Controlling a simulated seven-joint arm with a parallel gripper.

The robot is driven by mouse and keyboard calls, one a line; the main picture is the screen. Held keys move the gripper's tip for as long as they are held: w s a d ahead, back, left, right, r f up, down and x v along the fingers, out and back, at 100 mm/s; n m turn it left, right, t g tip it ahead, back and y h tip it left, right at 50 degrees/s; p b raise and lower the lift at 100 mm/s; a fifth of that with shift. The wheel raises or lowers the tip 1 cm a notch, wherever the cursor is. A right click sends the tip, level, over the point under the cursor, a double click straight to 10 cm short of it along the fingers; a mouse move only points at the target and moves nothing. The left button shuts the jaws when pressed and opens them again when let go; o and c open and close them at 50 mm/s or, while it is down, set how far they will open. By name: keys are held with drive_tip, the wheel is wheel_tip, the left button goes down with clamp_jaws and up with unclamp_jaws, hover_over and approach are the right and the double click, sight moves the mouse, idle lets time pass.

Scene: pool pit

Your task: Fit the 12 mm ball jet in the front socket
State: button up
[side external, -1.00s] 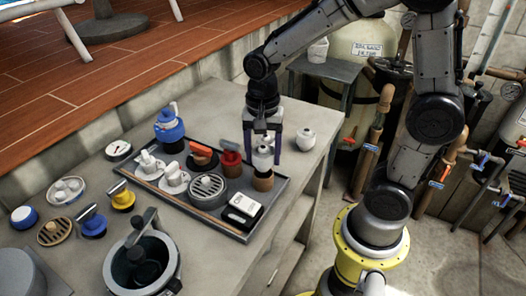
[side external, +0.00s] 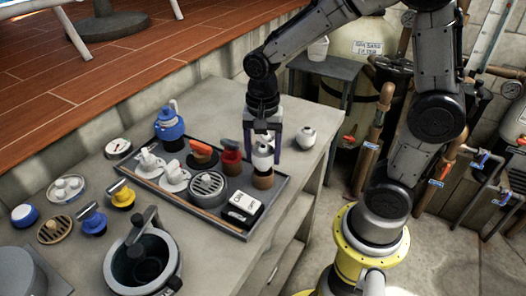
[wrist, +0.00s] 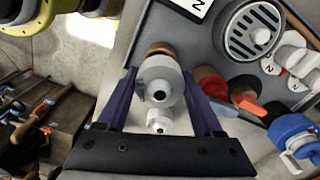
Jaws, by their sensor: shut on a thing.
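My gripper (side external: 262,150) points down over the right end of the dark tray, its two purple fingers closed on a white ball jet (side external: 263,161). In the wrist view the fingers (wrist: 160,76) stand on both sides of this jet (wrist: 166,77), whose dark round opening faces the camera. A brown socket (side external: 263,181) is directly under the jet; its brown edge also shows in the wrist view (wrist: 158,48). I cannot tell whether the jet is seated in it. A second white jet (side external: 306,138) stands on the bench to the right, apart from the gripper. Size marks are not readable.
The tray (side external: 210,223) also holds a red fitting (side external: 231,163), a round grate (side external: 208,186), white fittings and a black-and-white labelled block (side external: 242,207). A blue-topped fitting (side external: 168,128) stands behind. A grey pot (side external: 142,262) is at the front. Bare bench lies behind the tray.

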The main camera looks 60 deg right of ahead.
drive_tip(key=shift+f, duration=0.1)
drive_tip(key=shift+f, duration=1.2)
idle(0.5)
drive_tip(key=o, duration=1.4)
drive_tip(key=shift+r, duration=2.45)
drive_tip(key=shift+r, duration=2.05)
drive_tip(key=shift+r, duration=0.1)
